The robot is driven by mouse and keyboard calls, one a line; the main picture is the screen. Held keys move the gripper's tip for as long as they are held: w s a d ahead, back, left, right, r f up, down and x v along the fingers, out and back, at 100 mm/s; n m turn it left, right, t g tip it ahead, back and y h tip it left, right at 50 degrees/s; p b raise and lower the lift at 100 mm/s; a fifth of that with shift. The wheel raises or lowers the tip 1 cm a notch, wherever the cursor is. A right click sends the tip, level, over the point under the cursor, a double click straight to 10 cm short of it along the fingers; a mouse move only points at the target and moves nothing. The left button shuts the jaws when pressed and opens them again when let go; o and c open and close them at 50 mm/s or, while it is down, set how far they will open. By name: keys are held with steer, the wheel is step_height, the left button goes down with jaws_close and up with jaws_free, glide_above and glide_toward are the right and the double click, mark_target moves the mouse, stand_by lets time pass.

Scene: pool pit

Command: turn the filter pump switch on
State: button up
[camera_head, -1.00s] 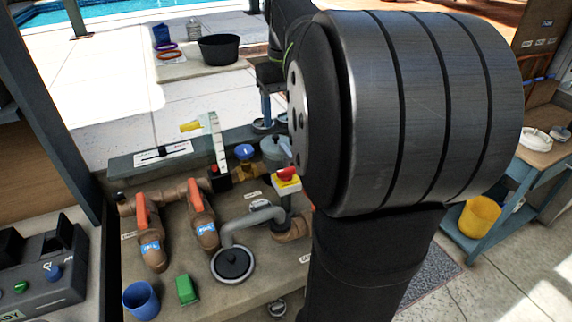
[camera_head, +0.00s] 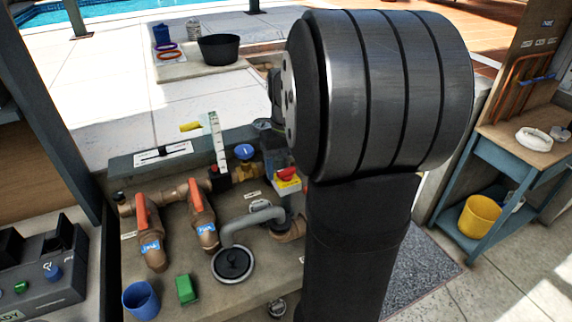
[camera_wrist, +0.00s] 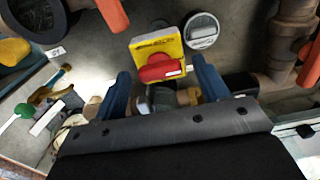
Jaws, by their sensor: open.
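The pump switch is a red rotary knob (camera_head: 287,173) on a yellow plate (camera_head: 288,184), atop a box at the right of the pipe bench in the head view. In the wrist view the red knob (camera_wrist: 160,69) and yellow plate (camera_wrist: 154,44) lie ahead of my gripper (camera_wrist: 161,68). Its two blue fingers are apart, one on each side of the knob in the picture, with nothing held. I cannot tell whether they touch it. A pale strip marks the knob's right end.
Orange-handled valves (camera_head: 148,228) and a grey hose (camera_head: 250,219) stand left of the switch. A blue cup (camera_head: 141,299) and green block (camera_head: 186,289) sit at the bench front. A side table (camera_head: 500,150) stands right.

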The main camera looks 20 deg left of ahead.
steer(key=shift+c, duration=0.5)
steer(key=c, duration=0.9)
